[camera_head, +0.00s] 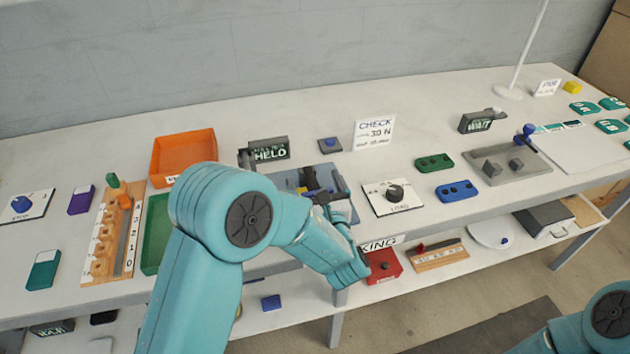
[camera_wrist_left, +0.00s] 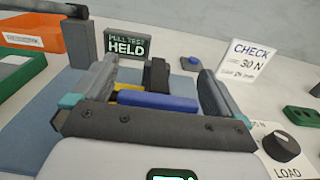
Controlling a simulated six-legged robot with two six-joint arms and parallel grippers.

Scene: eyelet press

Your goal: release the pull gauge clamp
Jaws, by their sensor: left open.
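The pull test station is a blue-grey plate (camera_head: 288,182) with a dark post and a blue bar (camera_wrist_left: 158,101) on it. A yellow piece (camera_wrist_left: 128,87) shows beside the bar. I cannot tell for sure which part is the clamp. A small display (camera_wrist_left: 127,46) behind reads "PULL TEST HELD"; it also shows in the head view (camera_head: 269,150). My left gripper (camera_head: 322,193) is open over the station. In the left wrist view its fingers (camera_wrist_left: 158,70) stand on either side of the blue bar, with no visible grip. My right gripper is out of view.
An orange bin (camera_head: 183,153) and a green tray (camera_head: 156,232) lie left. A "CHECK 30 N" card (camera_head: 374,133) stands behind. A LOAD knob (camera_head: 395,193) sits close on the right, with green (camera_head: 434,162) and blue (camera_head: 457,190) blocks beyond. A lower shelf holds a red box (camera_head: 383,264).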

